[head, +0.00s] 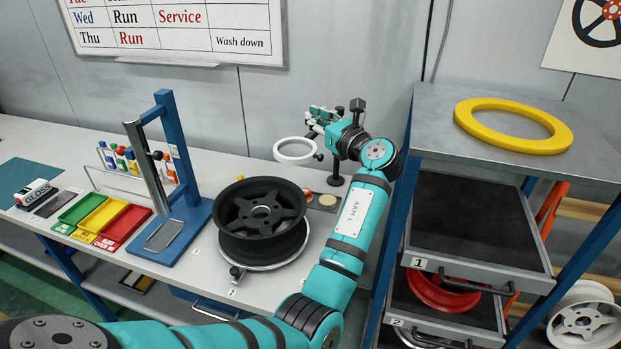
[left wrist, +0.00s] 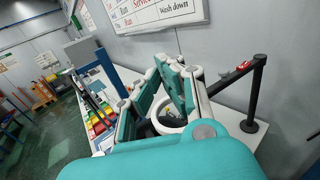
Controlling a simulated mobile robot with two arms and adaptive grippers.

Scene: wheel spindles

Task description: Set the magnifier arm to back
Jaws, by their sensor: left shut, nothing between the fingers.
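The magnifier's white ring (head: 295,150) is over the rear of the workbench, left of its black post (head: 335,172) in the head view. In the left wrist view, the post (left wrist: 252,100) stands at right, and a dark arm with a red piece (left wrist: 243,66) runs left from its top. The white ring (left wrist: 158,127) shows partly behind my fingers. My left gripper (head: 318,117) is shut and empty, above and beside the ring; it also shows in the left wrist view (left wrist: 170,80). My left wrist hides part of the magnifier arm. My right gripper is not in view.
A black wheel (head: 262,218) sits on a round stand in front of the magnifier. A blue press-like stand (head: 176,150) and coloured trays (head: 100,215) are further left. A shelf unit with a yellow ring (head: 513,125) on top stands at right. The wall is close behind.

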